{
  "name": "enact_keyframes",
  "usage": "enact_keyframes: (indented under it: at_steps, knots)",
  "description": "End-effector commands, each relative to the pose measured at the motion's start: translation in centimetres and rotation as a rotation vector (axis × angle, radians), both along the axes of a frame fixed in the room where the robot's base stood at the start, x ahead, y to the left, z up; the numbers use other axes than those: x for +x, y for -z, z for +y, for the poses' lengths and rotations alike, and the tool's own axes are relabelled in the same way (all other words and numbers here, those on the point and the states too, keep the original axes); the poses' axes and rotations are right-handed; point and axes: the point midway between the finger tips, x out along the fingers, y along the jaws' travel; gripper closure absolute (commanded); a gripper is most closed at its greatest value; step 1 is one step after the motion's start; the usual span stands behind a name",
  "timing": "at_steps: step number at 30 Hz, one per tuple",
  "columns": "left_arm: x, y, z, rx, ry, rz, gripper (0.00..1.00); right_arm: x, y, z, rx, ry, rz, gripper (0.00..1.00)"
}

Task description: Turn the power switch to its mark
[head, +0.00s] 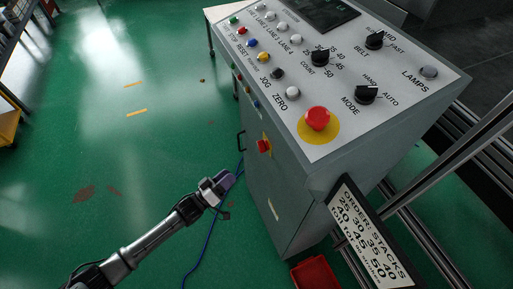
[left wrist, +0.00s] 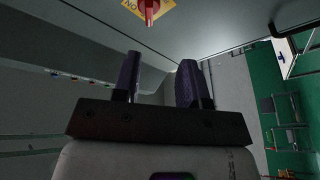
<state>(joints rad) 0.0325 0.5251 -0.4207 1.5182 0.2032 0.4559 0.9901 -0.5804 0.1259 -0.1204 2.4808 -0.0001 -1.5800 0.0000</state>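The power switch (head: 264,146) is a red handle on a yellow plate on the front side of the grey control cabinet (head: 270,195), below the sloped panel. In the left wrist view the red switch (left wrist: 149,10) shows at the top edge, partly cut off, with lettering on its yellow plate. The switch's mark cannot be made out. My left gripper (head: 230,179) is below and left of the switch in the head view, apart from it. In the left wrist view its two dark fingers (left wrist: 160,82) stand apart with nothing between them. My right gripper is not in view.
The panel carries a red emergency button (head: 317,120), black knobs and several coloured buttons. A black handle (head: 241,141) sits left of the switch. A blue cable (head: 200,245) lies on the green floor. A sign (head: 370,240) and a red bin (head: 316,273) stand at the lower right.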

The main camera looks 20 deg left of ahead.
Motion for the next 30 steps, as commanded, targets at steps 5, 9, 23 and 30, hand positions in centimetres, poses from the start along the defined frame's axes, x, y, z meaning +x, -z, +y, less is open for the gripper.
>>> enact_keyframes:
  at_steps: [5, 9, 23, 30]
  knots:
    - [-0.3, -1.1, -0.2, -0.127, 0.048, -0.006, 0.61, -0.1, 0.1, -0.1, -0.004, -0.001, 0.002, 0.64]
    - [0.6, -1.3, -0.7, -0.147, 0.053, 0.005, 0.61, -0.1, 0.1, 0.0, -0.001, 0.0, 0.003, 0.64]
    - [7.6, -3.6, -4.5, -0.146, 0.053, 0.005, 0.61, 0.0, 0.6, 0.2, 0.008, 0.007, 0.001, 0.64]
    - [10.1, -4.3, -5.9, -0.144, 0.052, 0.007, 0.61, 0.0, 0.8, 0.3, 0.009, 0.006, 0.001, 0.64]
